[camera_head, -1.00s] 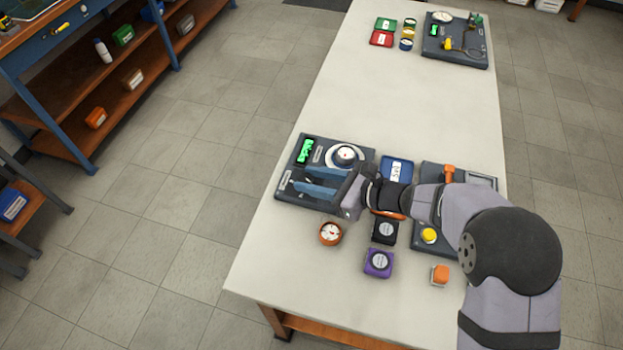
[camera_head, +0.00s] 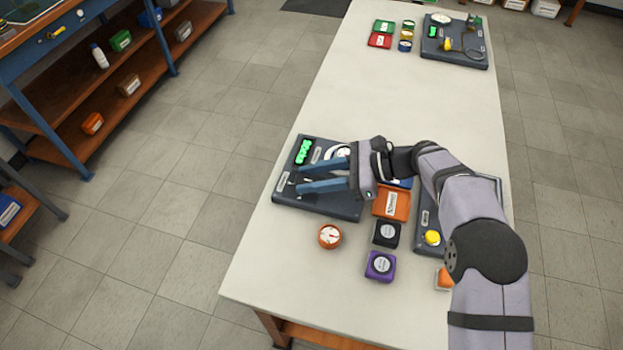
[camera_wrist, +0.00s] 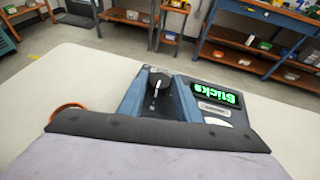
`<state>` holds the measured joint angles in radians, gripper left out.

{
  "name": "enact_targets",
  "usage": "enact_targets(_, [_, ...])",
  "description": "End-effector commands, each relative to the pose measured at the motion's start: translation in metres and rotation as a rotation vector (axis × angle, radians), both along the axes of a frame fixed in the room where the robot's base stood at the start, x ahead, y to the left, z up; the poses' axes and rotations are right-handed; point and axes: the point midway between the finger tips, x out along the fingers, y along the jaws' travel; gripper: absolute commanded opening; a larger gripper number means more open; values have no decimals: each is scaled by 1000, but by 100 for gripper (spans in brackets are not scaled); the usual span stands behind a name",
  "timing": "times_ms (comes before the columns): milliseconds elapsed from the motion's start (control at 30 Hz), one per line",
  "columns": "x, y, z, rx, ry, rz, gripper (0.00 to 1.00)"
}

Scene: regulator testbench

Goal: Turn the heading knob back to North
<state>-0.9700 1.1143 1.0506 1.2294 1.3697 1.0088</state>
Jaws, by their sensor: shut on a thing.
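My gripper (camera_head: 296,181) reaches in from the right over the dark instrument panel (camera_head: 335,207) in the head view. In the wrist view, its blue fingers (camera_wrist: 157,97) are shut on a dark knob (camera_wrist: 158,79) with a white pointer mark. The fingers stand on either side of it. In the head view the knob is too small to make out clearly at the fingertips. A green-lit display (camera_head: 303,151) is on the panel's far left part; it also shows in the wrist view (camera_wrist: 216,97). A white round dial (camera_head: 338,152) is partly hidden by my gripper. No North marking is readable.
An orange gauge (camera_head: 330,236), a black box (camera_head: 387,233), a purple box (camera_head: 380,266) and an orange box (camera_head: 391,204) stand close by. Another panel with a yellow button (camera_head: 432,238) is partly under my arm. The table's middle (camera_head: 400,90) is clear.

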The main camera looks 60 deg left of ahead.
Motion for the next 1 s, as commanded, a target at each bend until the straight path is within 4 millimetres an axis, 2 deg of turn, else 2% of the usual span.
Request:
enact_targets(433, [-1, 0, 2, 4, 1, 10, 8])
enact_targets(467, [-1, 1, 2, 4, 1, 10, 38])
enact_targets(500, [-1, 1, 2, 4, 1, 10, 47])
enact_targets(533, [-1, 0, 2, 4, 1, 10, 49])
enact_targets(833, [0, 0, 1, 2, 0, 8, 49])
enact_targets(1000, [9, -5, 4, 4, 0, 7, 49])
